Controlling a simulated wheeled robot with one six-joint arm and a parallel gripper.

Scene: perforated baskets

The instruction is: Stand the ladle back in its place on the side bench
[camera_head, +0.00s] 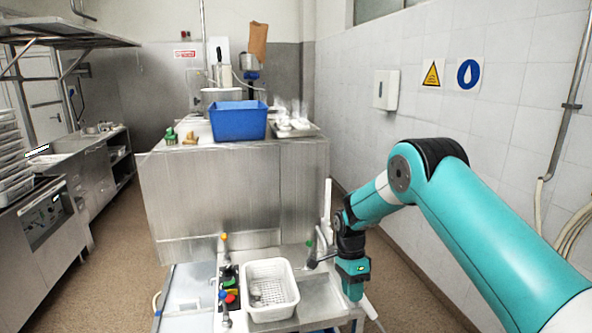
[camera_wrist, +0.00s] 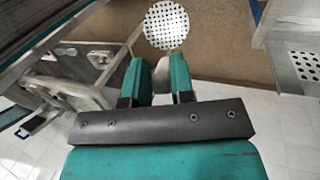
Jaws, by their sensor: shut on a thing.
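My gripper (camera_wrist: 162,72) is shut on the ladle, its two teal fingers on either side of a pale part. The ladle's round, pale, perforated head (camera_wrist: 166,25) shows beyond the fingertips in the wrist view, over brown floor. In the head view my gripper (camera_head: 354,290) points down at the right end of the low steel bench (camera_head: 318,290). A pale rod (camera_head: 374,314) shows just below and right of it; I cannot tell whether it is part of the ladle. The ladle's place cannot be made out.
A white perforated basket (camera_head: 271,297) sits on the low bench, with coloured knobs to its left. A blue bin (camera_head: 238,122) and several utensils stand on the large steel counter (camera_head: 235,185) behind. A tiled wall (camera_head: 440,110) is at right. Brown floor (camera_head: 415,285) lies right of the bench.

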